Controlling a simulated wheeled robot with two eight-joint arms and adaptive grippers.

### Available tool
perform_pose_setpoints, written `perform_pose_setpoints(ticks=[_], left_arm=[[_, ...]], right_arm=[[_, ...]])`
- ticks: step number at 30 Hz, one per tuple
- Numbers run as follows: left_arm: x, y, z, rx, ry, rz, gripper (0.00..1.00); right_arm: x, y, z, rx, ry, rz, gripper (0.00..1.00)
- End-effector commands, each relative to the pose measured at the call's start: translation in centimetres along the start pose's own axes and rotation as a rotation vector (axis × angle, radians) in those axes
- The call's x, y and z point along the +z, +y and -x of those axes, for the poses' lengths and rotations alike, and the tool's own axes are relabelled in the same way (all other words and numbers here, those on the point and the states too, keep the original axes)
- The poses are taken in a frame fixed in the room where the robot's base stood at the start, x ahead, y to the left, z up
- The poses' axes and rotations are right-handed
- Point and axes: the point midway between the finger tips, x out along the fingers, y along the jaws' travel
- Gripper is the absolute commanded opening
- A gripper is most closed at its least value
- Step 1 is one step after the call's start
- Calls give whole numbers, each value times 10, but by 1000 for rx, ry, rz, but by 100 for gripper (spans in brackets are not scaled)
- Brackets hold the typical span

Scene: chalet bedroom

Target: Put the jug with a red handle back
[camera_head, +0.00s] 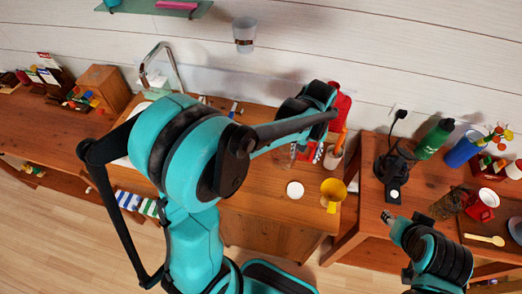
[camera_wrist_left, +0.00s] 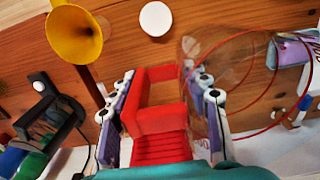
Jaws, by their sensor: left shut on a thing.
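The jug is clear with a thin red rim; its transparent body (camera_wrist_left: 232,75) fills the right middle of the left wrist view. Its red handle (camera_wrist_left: 157,120) sits between the two fingers of my left gripper (camera_wrist_left: 160,105), which is shut on it. In the head view my left gripper (camera_head: 308,145) is over the back right of the wooden counter, partly hidden by its own arm. The jug (camera_head: 283,156) shows there only faintly, just left of the fingers. My right gripper (camera_head: 390,217) is low at the right, apparently empty; its jaws are too small to read.
A yellow funnel (camera_head: 333,189) and a white disc (camera_head: 295,189) are on the counter (camera_head: 262,208) in front of the jug. A red container (camera_head: 340,105) stands behind. A black appliance (camera_head: 393,165), green bottle (camera_head: 435,139) and blue cup (camera_head: 462,150) crowd the right table.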

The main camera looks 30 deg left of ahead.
Motion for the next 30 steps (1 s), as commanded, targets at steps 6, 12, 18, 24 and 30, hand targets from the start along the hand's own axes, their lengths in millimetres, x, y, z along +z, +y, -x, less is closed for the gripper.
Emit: perform_pose_setpoints(ticks=[6,12,18,24,30], left_arm=[[-7,-49,-32,-1,0,9,0],[-13,-91,-58,0,0,6,0],[-16,-108,-67,0,0,2,0],[-16,-109,-89,0,0,1,0],[-16,-108,-108,0,0,1,0]], right_arm=[[9,0,-12,0,0,0,40],[15,0,-21,0,0,0,40],[17,0,-24,0,0,0,40],[23,0,-32,0,0,0,40],[26,0,-37,0,0,0,40]])
